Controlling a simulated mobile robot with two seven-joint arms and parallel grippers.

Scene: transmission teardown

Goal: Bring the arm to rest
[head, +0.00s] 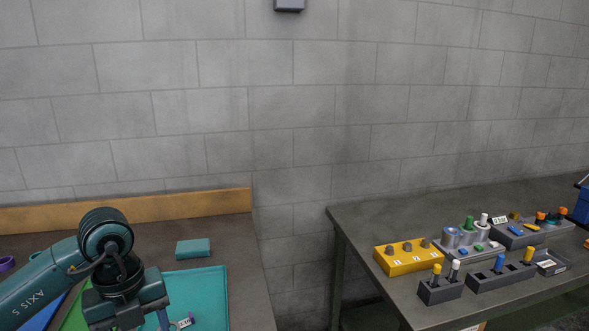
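My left arm (44,292), dark teal with black joints, comes in from the lower left. Its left gripper (134,321) points down over the left edge of the teal tray (210,288). The fingertips are cut off or hidden at the bottom edge, so I cannot tell whether it is open or shut, or whether it holds anything. A small part with a white tag (184,322) lies in the tray just right of the gripper. My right arm and gripper are not in view.
A teal block (193,249) sits behind the tray. A gap separates this bench from the right table (370,228). That table holds a yellow block (408,262), dark racks with coloured pegs (500,278) and a grey fixture (470,246). A block wall stands behind.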

